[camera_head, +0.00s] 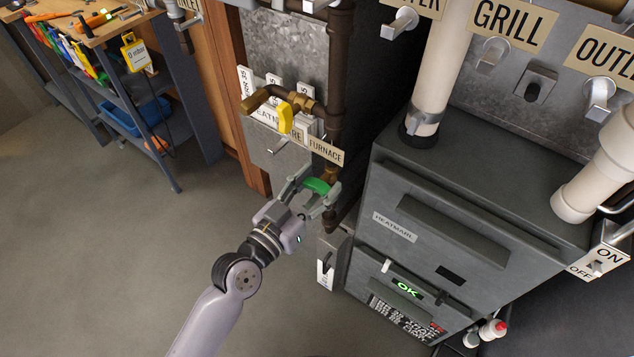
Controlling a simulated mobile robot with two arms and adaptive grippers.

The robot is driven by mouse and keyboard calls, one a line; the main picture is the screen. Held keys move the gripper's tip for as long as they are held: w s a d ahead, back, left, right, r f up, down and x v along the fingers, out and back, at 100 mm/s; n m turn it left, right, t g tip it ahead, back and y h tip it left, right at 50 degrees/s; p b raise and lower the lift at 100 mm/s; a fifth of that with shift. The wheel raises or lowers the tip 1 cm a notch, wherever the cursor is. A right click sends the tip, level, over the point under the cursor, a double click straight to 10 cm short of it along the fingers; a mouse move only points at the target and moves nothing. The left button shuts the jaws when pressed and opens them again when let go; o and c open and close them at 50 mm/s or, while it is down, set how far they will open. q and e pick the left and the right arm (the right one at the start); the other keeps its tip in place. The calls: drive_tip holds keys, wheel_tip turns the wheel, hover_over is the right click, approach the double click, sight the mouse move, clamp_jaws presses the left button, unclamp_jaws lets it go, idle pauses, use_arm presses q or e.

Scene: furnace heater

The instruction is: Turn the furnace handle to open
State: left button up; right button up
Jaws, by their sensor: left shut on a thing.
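The furnace handle (317,186) is a green lever on the brown vertical pipe (334,95), just below the "FURNACE" label (326,151). My left gripper (312,190) reaches in from the lower left with its fingers around the green handle, shut on it. The fingers partly cover the handle and its valve. The grey furnace heater (470,215), marked "HEATMAHL", stands to the right, with a green "OK" display (407,289) on its lower front. My right gripper is not in view.
A yellow valve handle (285,117) sits on a brass pipe above the green one. A small grey box with a switch (326,262) is close below my gripper. A workbench (100,32) with tools stands at the upper left. The floor at left is clear.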

use_arm(q)
drive_tip(key=shift+r+n+p, duration=0.15)
drive_tip(key=shift+n+p, duration=0.3)
drive_tip(key=shift+n, duration=0.65)
drive_tip(key=shift+a+n+p, duration=0.1)
drive_tip(key=shift+n+p, duration=0.45)
drive_tip(key=shift+n, duration=1.25)
drive_tip(key=o, duration=1.2)
drive_tip(key=shift+c, duration=0.2)
drive_tip(key=shift+f, duration=0.2)
